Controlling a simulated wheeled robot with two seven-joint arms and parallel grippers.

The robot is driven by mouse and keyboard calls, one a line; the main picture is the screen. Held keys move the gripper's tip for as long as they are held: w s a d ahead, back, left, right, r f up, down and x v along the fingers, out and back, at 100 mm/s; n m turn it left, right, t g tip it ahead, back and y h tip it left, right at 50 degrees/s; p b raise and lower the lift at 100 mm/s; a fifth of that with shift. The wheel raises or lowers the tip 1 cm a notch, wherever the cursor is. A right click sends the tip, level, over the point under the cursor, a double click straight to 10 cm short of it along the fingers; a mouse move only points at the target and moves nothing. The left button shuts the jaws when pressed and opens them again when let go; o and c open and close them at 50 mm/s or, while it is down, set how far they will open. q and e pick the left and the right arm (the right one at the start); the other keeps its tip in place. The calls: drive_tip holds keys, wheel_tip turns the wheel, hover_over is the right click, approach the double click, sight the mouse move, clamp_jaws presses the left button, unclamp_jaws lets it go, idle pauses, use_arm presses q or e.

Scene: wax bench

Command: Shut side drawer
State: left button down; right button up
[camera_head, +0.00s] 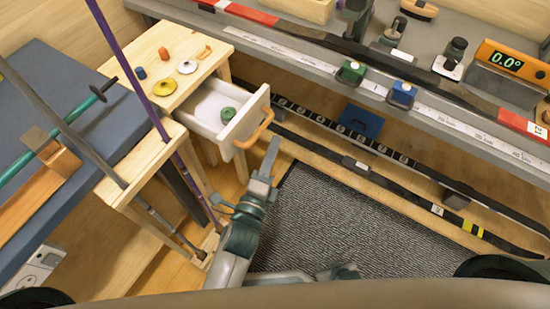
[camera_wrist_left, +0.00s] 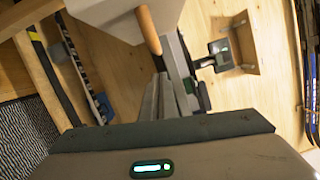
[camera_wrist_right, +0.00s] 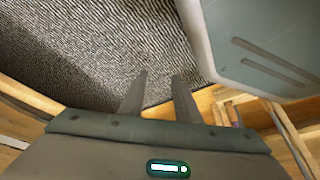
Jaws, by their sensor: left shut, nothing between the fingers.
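The side drawer (camera_head: 242,125) stands pulled out of a small wooden cabinet (camera_head: 160,60), its white interior showing a green round object (camera_head: 228,114). Its white front carries a wooden handle (camera_head: 256,130). My left gripper (camera_head: 273,146) is shut and empty, just right of and below the handle in the head view. In the left wrist view the shut fingers (camera_wrist_left: 170,85) are beside the handle (camera_wrist_left: 148,30) and the white drawer front (camera_wrist_left: 112,14); I cannot tell whether they touch. My right gripper (camera_wrist_right: 160,75) is open and empty above the dark mat.
The long grey bench (camera_head: 300,55) with tools and waxes runs along the back right. A ribbed mat (camera_head: 350,225) covers the floor. A wooden rack (camera_head: 140,165) with upright poles stands left, beside a blue-topped table (camera_head: 40,75). Small discs lie on the cabinet.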

sight(241, 131)
use_arm(q)
drive_tip(key=shift+w+a+r, duration=0.25)
drive_tip(key=shift+w+a, duration=0.4)
drive_tip(key=shift+a, duration=0.3)
use_arm(e)
drive_tip(key=shift+w+a+r+t, duration=0.15)
drive_tip(key=shift+w+r+t, duration=0.1)
drive_tip(key=shift+w+t, duration=0.1)
